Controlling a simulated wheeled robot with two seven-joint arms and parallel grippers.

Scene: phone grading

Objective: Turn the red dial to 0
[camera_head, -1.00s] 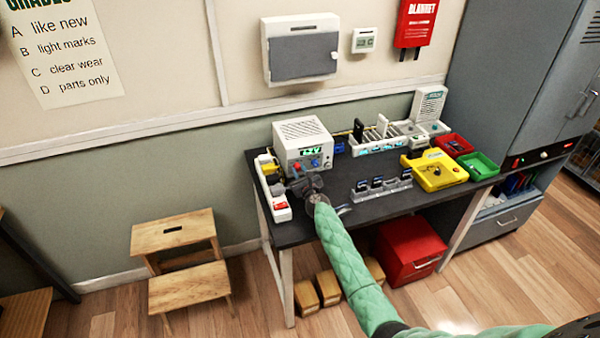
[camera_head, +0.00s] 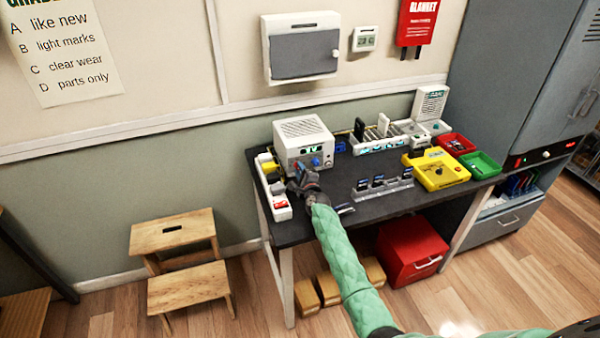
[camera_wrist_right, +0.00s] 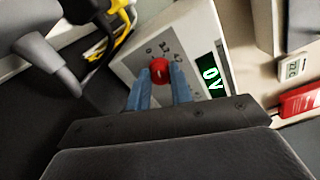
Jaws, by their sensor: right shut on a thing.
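The white power supply box (camera_head: 303,138) stands at the left back of the dark table. It also shows in the right wrist view (camera_wrist_right: 196,32), where its green display (camera_wrist_right: 209,73) appears to read 0V. The red dial (camera_wrist_right: 160,72) is on its front face. My right gripper (camera_wrist_right: 160,80) is shut on the red dial, with one blue finger on each side of it. In the head view, my right gripper (camera_head: 303,177) is at the front of the box and hides the dial. My left gripper is not in view.
A white power strip (camera_head: 281,208) lies left of the gripper. A rack of phones (camera_head: 384,188) stands to the right, with yellow (camera_head: 437,178), red (camera_head: 455,143) and green (camera_head: 479,164) trays beyond. A wooden step stool (camera_head: 178,265) stands left of the table.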

